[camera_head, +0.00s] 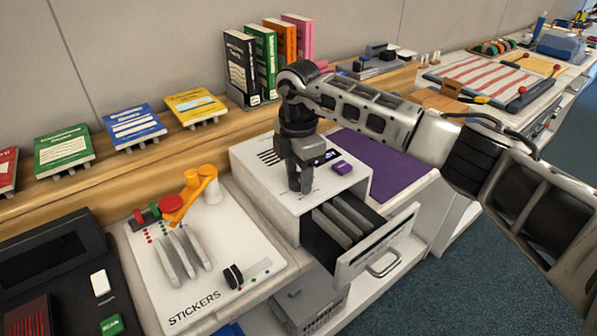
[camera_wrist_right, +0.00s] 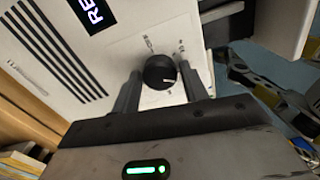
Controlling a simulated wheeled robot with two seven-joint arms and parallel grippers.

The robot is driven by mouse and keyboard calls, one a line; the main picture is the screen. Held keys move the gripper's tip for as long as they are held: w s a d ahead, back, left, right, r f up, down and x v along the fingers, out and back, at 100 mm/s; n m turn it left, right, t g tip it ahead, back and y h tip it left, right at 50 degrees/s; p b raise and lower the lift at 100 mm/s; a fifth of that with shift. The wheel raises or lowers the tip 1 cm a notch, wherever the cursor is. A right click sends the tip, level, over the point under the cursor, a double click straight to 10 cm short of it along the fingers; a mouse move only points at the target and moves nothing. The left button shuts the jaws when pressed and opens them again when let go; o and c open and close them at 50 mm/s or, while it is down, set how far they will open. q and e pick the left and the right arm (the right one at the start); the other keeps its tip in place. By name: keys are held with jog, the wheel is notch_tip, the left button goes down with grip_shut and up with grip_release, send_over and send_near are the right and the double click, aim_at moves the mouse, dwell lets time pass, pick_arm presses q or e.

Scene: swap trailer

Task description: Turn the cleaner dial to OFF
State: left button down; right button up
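The cleaner is a white box (camera_head: 262,185) with vent slots and a small lit display, below my right gripper (camera_head: 299,186) in the head view. In the wrist view the display (camera_wrist_right: 93,14) shows "RE", cut off by the edge. The black round dial (camera_wrist_right: 159,72) sits on the white top, with a white mark on its lower right and small, unreadable labels around it. My right gripper (camera_wrist_right: 160,82) has its fingers apart, one on each side of the dial; contact is not clear. In the head view the gripper hides the dial. My left gripper is not in view.
The cleaner's front drawer (camera_head: 376,248) is open with grey plates inside. A stickers panel (camera_head: 218,264) with an orange arm is at left, a purple mat (camera_head: 385,160) at right. Books (camera_head: 240,65) stand behind.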

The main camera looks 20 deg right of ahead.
jog(key=c, duration=0.5)
